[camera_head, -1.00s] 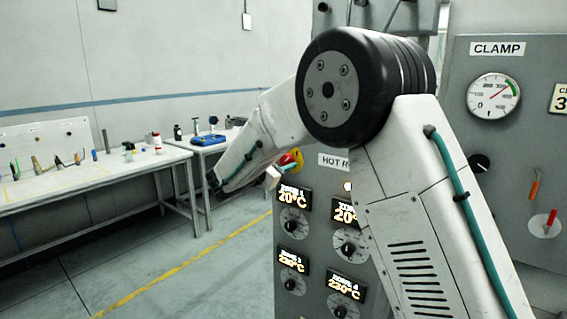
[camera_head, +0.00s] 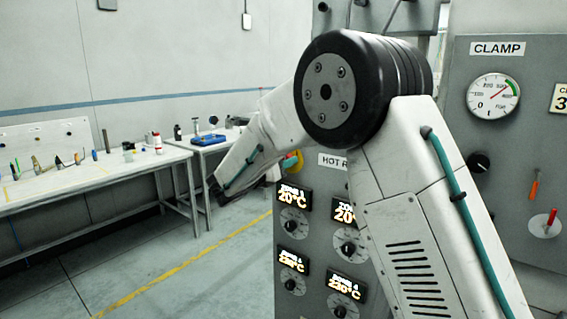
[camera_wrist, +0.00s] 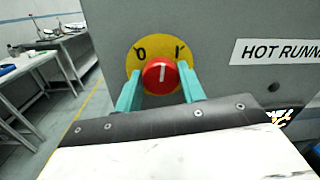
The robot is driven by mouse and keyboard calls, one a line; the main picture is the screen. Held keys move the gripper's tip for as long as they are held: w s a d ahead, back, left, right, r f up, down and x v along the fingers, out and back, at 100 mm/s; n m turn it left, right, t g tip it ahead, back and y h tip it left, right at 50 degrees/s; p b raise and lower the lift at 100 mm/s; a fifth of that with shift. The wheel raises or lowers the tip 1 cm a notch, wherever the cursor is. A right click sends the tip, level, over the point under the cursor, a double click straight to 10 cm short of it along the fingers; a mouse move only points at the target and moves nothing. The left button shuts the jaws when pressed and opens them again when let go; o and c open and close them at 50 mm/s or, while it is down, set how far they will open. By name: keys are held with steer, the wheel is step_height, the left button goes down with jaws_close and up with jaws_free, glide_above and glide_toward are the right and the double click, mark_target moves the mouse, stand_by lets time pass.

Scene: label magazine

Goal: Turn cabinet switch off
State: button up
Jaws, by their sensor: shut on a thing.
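The cabinet switch (camera_wrist: 161,73) is a red round knob with a white line on a yellow disc marked 0 at the left and I at the right. In the wrist view its white line stands about upright, between the two marks. My gripper (camera_wrist: 160,90) has its two teal fingers on either side of the red knob and is shut on it. The grey cabinet (camera_head: 320,240) carries the switch.
A HOT RUNNER label (camera_wrist: 275,51) is right of the switch. Below are several temperature displays (camera_head: 294,199) with dials. A CLAMP panel (camera_head: 497,49) with a gauge stands at the right. A workbench (camera_head: 90,180) with tools is at the left, with free floor before it.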

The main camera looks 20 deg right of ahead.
steer(key=shift+f+n+t, duration=0.1)
steer(key=shift+n+t, duration=0.4)
steer(key=shift+n, duration=4.8)
steer(key=o, duration=1)
steer(key=shift+c, duration=0.2)
steer(key=v, duration=0.7)
steer(key=shift+s+a, duration=0.2)
steer(key=shift+a, duration=0.15)
